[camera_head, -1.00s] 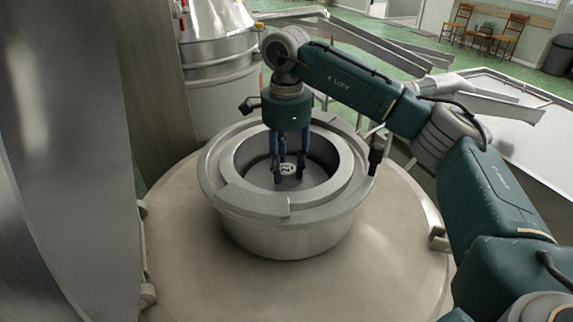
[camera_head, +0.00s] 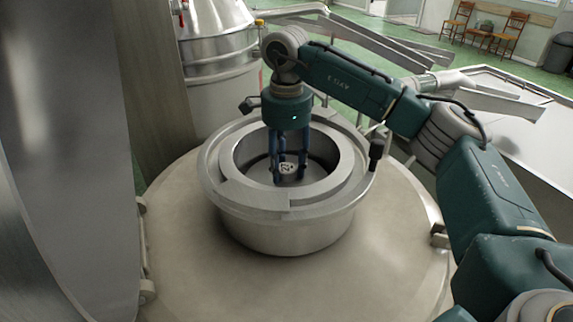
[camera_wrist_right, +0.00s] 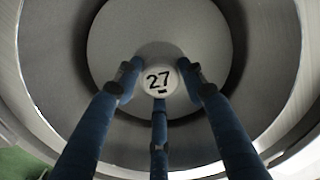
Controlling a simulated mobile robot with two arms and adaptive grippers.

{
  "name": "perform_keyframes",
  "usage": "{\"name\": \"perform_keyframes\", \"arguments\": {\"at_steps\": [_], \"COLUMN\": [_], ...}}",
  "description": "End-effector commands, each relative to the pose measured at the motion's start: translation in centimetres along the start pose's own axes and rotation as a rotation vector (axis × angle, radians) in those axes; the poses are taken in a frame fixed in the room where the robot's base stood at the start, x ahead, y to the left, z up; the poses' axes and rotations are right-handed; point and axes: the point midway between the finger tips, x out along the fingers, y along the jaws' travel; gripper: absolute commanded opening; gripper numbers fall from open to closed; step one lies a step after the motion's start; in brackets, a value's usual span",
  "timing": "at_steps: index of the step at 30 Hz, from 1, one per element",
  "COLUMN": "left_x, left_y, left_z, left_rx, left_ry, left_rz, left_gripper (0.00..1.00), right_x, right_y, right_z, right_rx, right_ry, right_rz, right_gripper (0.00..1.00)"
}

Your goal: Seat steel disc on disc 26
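A steel disc marked 27 on a small white hub (camera_wrist_right: 158,83) lies inside the round metal well (camera_head: 233,212) on the tank top. Its flat grey face (camera_wrist_right: 160,30) fills the middle of the right wrist view, with a dark gap around it. My right gripper (camera_head: 288,180) reaches straight down into the well. Its three blue fingers (camera_wrist_right: 159,85) stand around the hub, seemingly slightly apart from it. No disc marked 26 can be seen; anything under the disc is hidden. My left gripper is out of view.
The well's raised ring wall (camera_head: 290,235) surrounds the gripper closely. The pale tank lid (camera_head: 300,290) is bare around it. A tall steel panel (camera_head: 65,120) stands at left, a metal vessel (camera_head: 222,95) behind, and a metal trough (camera_head: 520,120) at right.

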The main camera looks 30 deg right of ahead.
Motion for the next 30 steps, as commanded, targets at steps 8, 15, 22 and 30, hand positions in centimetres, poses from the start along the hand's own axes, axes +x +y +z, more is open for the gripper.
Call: {"name": "perform_keyframes", "arguments": {"at_steps": [8,15,22,30], "left_x": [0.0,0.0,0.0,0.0], "left_y": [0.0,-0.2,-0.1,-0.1], "left_z": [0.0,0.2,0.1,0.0], "left_rx": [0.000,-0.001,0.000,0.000], "left_ry": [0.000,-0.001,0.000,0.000], "left_rz": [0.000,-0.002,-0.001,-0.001], "left_gripper": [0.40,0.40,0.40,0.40], "right_x": [0.0,-1.5,-6.4,-10.8], "right_y": [0.0,-0.1,-0.1,0.0], "right_z": [0.0,0.0,0.1,0.0], "right_rx": [0.000,0.000,-0.001,0.001], "right_ry": [0.000,0.000,-0.002,0.001], "right_rz": [0.000,-0.002,-0.004,-0.003], "right_gripper": [0.57,0.57,0.57,0.57]}}
